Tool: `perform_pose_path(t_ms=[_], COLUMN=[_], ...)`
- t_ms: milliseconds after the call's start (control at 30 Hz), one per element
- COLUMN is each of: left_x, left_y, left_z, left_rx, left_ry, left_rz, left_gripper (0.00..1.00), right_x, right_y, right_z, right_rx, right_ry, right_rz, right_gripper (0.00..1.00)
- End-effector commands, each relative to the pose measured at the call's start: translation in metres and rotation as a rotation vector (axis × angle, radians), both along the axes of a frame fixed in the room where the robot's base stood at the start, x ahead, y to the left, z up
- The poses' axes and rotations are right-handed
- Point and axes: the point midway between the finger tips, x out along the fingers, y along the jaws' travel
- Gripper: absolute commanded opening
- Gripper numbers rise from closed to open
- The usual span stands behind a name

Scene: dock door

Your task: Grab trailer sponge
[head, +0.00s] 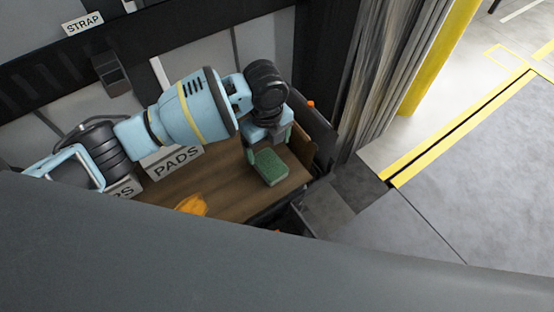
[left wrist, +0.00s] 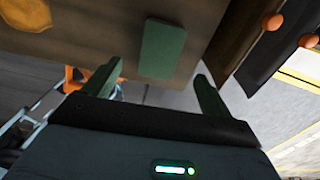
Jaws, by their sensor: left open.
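The green sponge (head: 270,167) lies on the brown wooden surface near its right end, just below my left gripper in the head view. It also shows in the left wrist view (left wrist: 162,48) as a dark green block beyond the fingertips. My left gripper (head: 268,146) is over the sponge, its fingers partly hidden by the wrist. In the left wrist view the two fingers (left wrist: 155,84) stand wide apart with nothing between them, and the sponge sits apart from them. My right gripper does not show.
An orange item (head: 192,205) lies on the wooden surface to the left. A box labelled PADS (head: 176,160) stands behind it. A dark wall with a STRAP label (head: 83,24) runs along the back. A grey curtain (head: 366,80) hangs to the right, with open floor beyond.

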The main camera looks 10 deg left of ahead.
Motion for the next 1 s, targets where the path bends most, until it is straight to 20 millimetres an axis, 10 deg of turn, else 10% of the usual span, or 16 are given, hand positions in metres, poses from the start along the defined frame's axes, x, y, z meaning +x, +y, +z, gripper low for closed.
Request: perform_pose_path(t_ms=[1000], left_x=[0.0], left_y=[-0.003], left_z=[-0.072], left_rx=[0.001], left_ry=[0.002], left_rz=[-0.008], left_gripper=[0.85], right_x=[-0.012], right_y=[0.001], right_z=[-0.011], right_rx=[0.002], right_ry=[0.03], right_rz=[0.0], right_gripper=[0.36])
